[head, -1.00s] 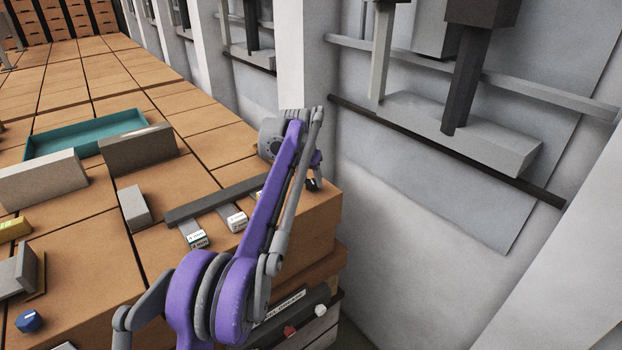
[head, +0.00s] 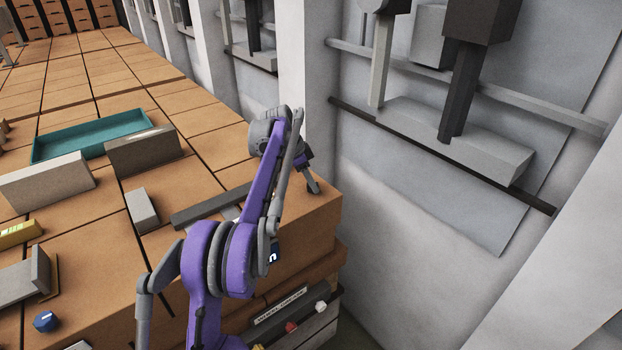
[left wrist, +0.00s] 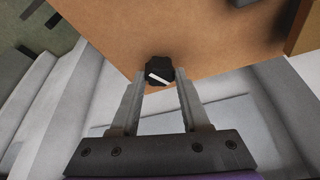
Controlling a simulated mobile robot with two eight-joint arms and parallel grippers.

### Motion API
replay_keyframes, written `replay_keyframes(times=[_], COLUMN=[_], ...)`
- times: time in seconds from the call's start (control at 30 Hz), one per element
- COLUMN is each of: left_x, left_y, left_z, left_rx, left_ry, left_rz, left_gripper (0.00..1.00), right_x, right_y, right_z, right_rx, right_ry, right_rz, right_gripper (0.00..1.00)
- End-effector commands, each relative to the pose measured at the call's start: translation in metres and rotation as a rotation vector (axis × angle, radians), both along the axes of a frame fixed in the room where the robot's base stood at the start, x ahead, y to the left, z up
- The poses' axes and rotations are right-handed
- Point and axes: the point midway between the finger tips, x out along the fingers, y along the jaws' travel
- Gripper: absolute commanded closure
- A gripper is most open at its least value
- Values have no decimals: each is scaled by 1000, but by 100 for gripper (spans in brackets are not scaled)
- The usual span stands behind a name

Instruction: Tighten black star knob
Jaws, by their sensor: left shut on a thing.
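The black star knob (left wrist: 159,70), with a white mark across its face, shows in the left wrist view against the brown brick surface. My left gripper (left wrist: 160,77) has its two fingers on either side of the knob, shut on it. In the head view my left gripper (head: 312,187) is at the near right corner of the brown block top, and I cannot make out the knob there. My right gripper is in neither view.
A grey wall (head: 400,215) with ledges rises right of the block. A teal tray (head: 70,144) and grey blocks (head: 142,150) stand on the top. A blue knob (head: 45,321) lies lower left. Red (head: 291,327) and white (head: 321,307) knobs sit on the front panel.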

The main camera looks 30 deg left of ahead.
Motion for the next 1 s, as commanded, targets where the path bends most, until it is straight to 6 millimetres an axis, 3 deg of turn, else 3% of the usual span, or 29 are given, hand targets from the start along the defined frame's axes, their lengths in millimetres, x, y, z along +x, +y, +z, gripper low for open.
replay_keyframes(times=[0.5,1.0], left_x=[2,2], left_y=[2,1], left_z=[0,0], left_rx=[0,1], left_ry=[-2,-2], left_rz=[-328,-386], left_gripper=[100,100], right_x=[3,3], right_y=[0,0], right_z=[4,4], right_rx=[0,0], right_ry=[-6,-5], right_rz=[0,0], right_gripper=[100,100])
